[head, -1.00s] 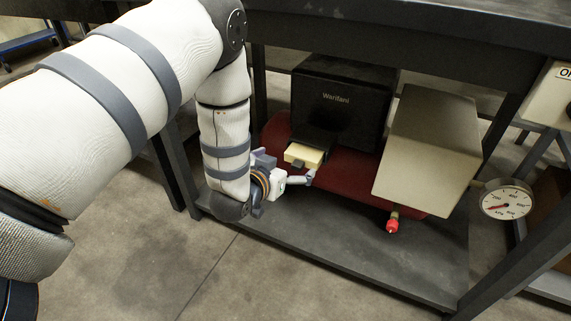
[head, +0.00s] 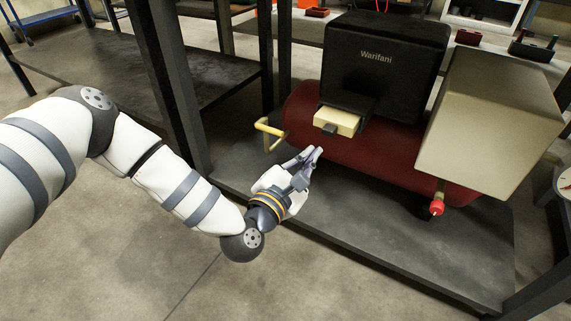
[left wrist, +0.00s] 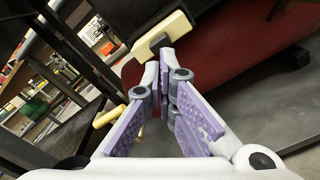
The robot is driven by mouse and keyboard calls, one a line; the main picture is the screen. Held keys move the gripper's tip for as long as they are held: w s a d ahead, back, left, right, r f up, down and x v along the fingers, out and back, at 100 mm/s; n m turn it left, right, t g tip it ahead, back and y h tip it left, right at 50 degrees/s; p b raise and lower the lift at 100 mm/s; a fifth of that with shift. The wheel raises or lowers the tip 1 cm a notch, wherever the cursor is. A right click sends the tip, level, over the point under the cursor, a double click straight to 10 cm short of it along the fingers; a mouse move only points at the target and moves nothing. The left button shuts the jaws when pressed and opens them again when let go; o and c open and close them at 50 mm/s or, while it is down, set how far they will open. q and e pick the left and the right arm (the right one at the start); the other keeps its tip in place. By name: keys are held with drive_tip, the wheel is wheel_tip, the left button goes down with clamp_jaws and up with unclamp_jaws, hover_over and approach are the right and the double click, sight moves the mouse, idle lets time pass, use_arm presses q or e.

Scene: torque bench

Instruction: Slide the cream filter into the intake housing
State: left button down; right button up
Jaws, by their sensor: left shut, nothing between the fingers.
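The cream filter (head: 338,121) sticks out of the slot at the lower front of the black intake housing (head: 384,66), marked "Warifani". A dark tab (head: 328,129) is on its front end. The filter also shows in the left wrist view (left wrist: 163,36), just beyond the fingertips. My left gripper (head: 315,152) is shut and empty, below and in front of the filter. In the head view a small gap shows between fingertips and filter; in the wrist view the tips overlap the tab's lower edge, so contact cannot be told. My right gripper is not in view.
The dark red tank (head: 365,150) lies under the housing. A yellow handle (head: 268,133) is at its left end. A beige box (head: 490,110) and a red knob (head: 437,207) are to the right. The grey shelf (head: 390,230) is clear in front.

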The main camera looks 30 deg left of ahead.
sight(327, 134)
use_arm(q)
drive_tip(key=w+b, duration=0.1)
drive_tip(key=w, duration=0.1)
drive_tip(key=w+b, duration=0.1)
drive_tip(key=w, duration=0.2)
drive_tip(key=shift+d, duration=0.2)
drive_tip(key=shift+w+r, duration=0.1)
drive_tip(key=shift+w, duration=0.35)
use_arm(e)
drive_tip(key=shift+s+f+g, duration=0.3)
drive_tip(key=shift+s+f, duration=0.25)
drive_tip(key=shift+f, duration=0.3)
use_arm(q)
drive_tip(key=shift+w+d+b, duration=0.1)
drive_tip(key=shift+w+b, duration=1.55)
drive_tip(key=shift+w, duration=0.65)
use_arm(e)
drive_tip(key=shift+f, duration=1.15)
use_arm(q)
drive_tip(key=shift+s, duration=0.1)
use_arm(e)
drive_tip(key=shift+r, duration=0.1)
